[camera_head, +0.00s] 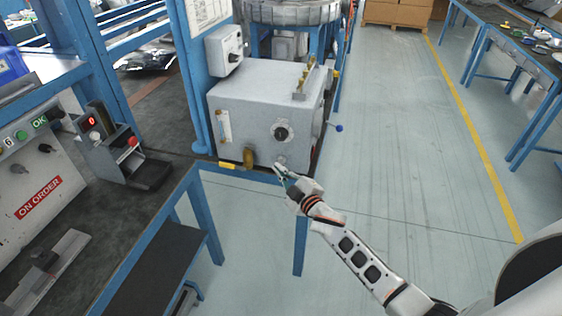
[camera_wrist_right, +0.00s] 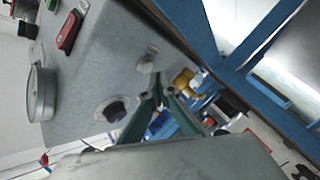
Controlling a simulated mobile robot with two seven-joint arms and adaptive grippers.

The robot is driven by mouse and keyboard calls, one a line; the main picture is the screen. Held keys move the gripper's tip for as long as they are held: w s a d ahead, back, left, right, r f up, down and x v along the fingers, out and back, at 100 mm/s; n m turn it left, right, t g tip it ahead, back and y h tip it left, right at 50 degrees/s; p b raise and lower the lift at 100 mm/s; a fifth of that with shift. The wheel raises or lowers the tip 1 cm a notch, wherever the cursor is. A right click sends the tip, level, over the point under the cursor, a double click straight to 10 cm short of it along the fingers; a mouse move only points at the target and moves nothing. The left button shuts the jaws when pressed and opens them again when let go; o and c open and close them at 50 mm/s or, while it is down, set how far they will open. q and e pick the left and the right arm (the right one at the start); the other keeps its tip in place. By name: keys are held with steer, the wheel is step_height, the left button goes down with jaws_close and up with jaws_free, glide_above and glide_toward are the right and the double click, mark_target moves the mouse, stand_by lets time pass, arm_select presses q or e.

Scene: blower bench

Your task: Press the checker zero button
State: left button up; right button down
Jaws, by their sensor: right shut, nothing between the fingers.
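The checker (camera_head: 112,150) is a small grey and black unit on the bench at left, with a lit red 0 on its display (camera_head: 91,121). A red button (camera_head: 131,142) sits on its right part; I cannot read any label on it. My right gripper (camera_head: 277,168) is by the lower front of a grey box, well to the right of the checker. Its green fingers show in the right wrist view (camera_wrist_right: 160,95), shut and empty. I cannot tell whether they touch the box. My left gripper is out of view.
The grey box (camera_head: 260,95) has a black dial (camera_head: 281,132) and brass fittings. A blue post (camera_head: 190,70) stands between it and the checker. A panel marked ON ORDER (camera_head: 38,197) is at far left. The floor (camera_head: 400,120) at right is clear.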

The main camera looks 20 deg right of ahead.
steer(key=s+a, duration=0.1)
steer(key=s, duration=0.1)
steer(key=s+a+p, duration=0.1)
steer(key=s+a, duration=0.1)
stand_by(0.6)
steer(key=shift+d, duration=0.1)
stand_by(0.5)
